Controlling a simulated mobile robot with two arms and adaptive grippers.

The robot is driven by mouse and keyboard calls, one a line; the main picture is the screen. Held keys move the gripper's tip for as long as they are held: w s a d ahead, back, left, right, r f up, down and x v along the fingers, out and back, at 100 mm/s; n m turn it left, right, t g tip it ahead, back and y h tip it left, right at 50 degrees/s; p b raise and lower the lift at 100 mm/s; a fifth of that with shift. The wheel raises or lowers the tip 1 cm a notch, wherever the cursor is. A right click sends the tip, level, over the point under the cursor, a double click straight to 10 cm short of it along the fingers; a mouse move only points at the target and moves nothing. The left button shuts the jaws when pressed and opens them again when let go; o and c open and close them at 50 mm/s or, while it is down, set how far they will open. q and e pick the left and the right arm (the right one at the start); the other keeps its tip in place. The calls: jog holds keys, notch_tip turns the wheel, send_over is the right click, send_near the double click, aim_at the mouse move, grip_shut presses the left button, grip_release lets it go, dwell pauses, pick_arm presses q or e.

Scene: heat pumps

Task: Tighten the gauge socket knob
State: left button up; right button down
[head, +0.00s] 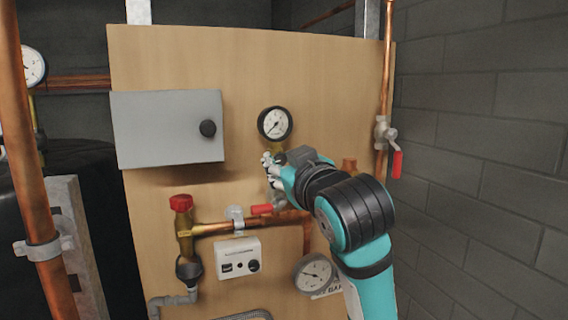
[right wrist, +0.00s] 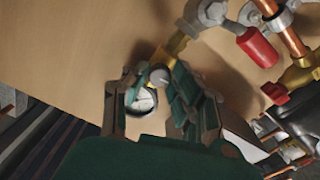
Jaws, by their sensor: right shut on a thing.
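The round pressure gauge (head: 275,124) with a white dial and black rim is on the wooden panel, above my right gripper (head: 269,166). In the right wrist view the gauge (right wrist: 143,103) shows between the fingers. The gauge socket knob (right wrist: 160,76), small, grey and round, lies between the fingertips of my right gripper (right wrist: 146,78), next to a brass fitting (right wrist: 178,44). My right gripper is shut on the knob. In the head view the fingers hide the knob. My left gripper is not in view.
A grey box (head: 165,130) with a black knob is on the panel at left. Below are a red-capped valve (head: 181,203), a white controller (head: 238,259) and a second gauge (head: 313,273). A red-handled valve (head: 396,163) is at right, before the brick wall.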

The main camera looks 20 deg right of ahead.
jog(key=shift+f+m, duration=0.2)
jog(key=shift+m, duration=0.4)
jog(key=c, duration=1.1)
grip_release()
jog(key=shift+r, duration=0.1)
jog(key=shift+s, duration=0.2)
jog(key=s, duration=0.7)
jog(key=shift+d, duration=0.1)
